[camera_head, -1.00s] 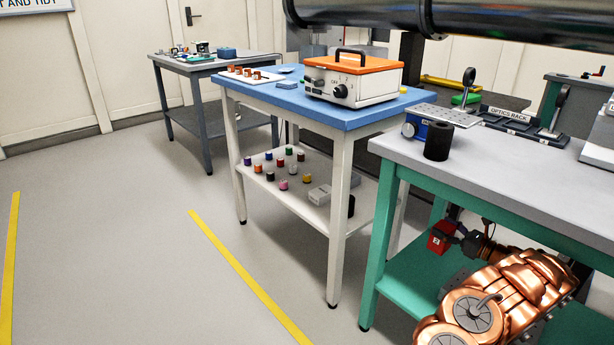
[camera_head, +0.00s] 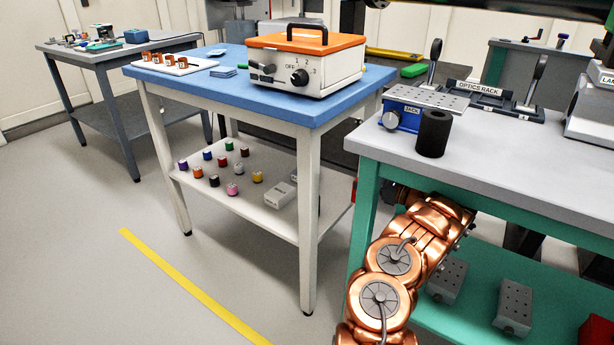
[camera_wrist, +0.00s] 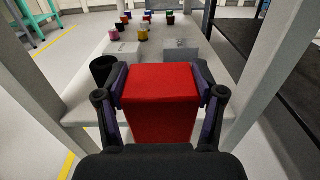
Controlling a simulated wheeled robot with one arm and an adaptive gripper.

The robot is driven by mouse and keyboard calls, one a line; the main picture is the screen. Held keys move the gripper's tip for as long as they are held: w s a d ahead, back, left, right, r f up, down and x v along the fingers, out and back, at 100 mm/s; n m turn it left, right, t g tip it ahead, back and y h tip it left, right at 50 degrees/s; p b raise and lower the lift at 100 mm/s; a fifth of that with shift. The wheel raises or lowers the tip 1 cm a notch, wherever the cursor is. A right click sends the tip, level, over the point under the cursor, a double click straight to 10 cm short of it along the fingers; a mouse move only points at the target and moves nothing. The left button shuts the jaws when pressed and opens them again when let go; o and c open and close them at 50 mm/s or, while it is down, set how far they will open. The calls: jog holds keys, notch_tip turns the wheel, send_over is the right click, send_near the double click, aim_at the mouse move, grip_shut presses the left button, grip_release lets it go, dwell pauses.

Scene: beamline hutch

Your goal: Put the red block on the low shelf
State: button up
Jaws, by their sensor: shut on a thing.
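The red block (camera_wrist: 160,115) is held between the two fingers of my gripper (camera_wrist: 161,88) in the wrist view. The white low shelf (camera_wrist: 85,85) lies beyond it, under the blue-topped table (camera_head: 225,87). The block overlaps the shelf's near edge in that view, and I cannot tell its height above it. In the head view the white shelf (camera_head: 262,212) shows below the blue top. My gripper is mostly hidden there behind the green bench's leg.
Several small coloured cylinders (camera_head: 213,181) and grey blocks (camera_head: 280,195) stand on the white shelf. A black cup (camera_wrist: 103,69) stands near its edge, left of the block. White table legs flank the block. The green bench (camera_head: 480,178) has its own lower shelf (camera_head: 470,310) with grey blocks.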

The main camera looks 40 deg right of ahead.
jog(key=shift+w+a+f+b, duration=0.2)
jog(key=shift+w+f+b, duration=0.65)
jog(key=shift+w, duration=1.3)
jog(key=shift+w+a+f+b, duration=0.2)
jog(key=shift+w+f+b, duration=0.6)
jog(key=shift+w, duration=1.3)
jog(key=shift+w+a+f+b, duration=0.2)
jog(key=shift+w+f+b, duration=0.65)
jog(key=shift+w, duration=1.3)
jog(key=shift+r, duration=0.1)
jog(key=o, duration=1.4)
